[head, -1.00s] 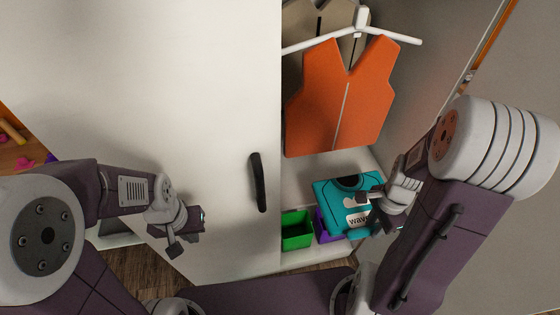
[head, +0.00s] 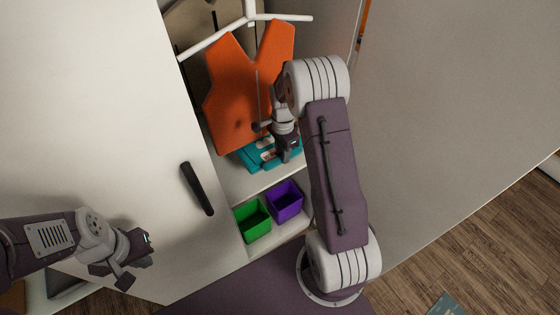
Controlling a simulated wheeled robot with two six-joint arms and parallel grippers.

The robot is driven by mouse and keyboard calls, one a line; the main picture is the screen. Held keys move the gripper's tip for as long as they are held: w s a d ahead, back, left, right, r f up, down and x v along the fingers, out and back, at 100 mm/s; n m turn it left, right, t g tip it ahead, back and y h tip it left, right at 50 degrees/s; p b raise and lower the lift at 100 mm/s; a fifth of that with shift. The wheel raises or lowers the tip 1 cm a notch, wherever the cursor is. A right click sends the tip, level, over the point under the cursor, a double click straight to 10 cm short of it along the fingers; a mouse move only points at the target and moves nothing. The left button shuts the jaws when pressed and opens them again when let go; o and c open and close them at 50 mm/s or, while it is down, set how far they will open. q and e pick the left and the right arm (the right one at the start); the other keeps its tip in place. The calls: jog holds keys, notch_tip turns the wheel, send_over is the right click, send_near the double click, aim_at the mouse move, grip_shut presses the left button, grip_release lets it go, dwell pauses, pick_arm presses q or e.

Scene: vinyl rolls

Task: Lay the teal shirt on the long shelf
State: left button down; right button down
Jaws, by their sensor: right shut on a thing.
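The teal shirt (head: 257,157), a folded flat piece with pale print, is inside the open wardrobe, at the long white shelf (head: 241,186) below the orange garment. My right gripper (head: 286,155) reaches in from the right and is shut on the shirt at its right part. The gripper and arm hide part of the shirt; whether it rests fully on the shelf I cannot tell. My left gripper (head: 136,262) is at the lower left, in front of the white door, away from the shirt; its fingers are not clear.
An orange garment (head: 240,92) hangs on a white hanger (head: 249,16) just above the shirt. A green bin (head: 252,222) and a purple bin (head: 286,202) stand below the shelf. The white door (head: 92,120) with a black handle (head: 197,188) is at the left.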

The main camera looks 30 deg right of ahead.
jog(key=f, duration=0.1)
jog(key=w+f, duration=0.1)
jog(key=f, duration=0.1)
notch_tip(320, 180, down, 3)
jog(key=shift+s+f, duration=0.1)
jog(key=shift+f, duration=0.1)
jog(key=shift+w+f, duration=0.35)
jog(key=c, duration=1.2)
grip_release()
jog(key=shift+f, duration=0.1)
jog(key=shift+o, duration=0.2)
notch_tip(320, 180, up, 12)
jog(key=shift+s+r, duration=0.1)
jog(key=shift+r, duration=0.1)
jog(key=s+a+n, duration=0.5)
jog(key=s+n, duration=0.3)
jog(key=s+a+r+n+t, duration=0.1)
jog(key=s+a+n, duration=0.5)
jog(key=s+n, duration=0.3)
jog(key=shift+s+r, duration=0.25)
jog(key=shift+s, duration=0.05)
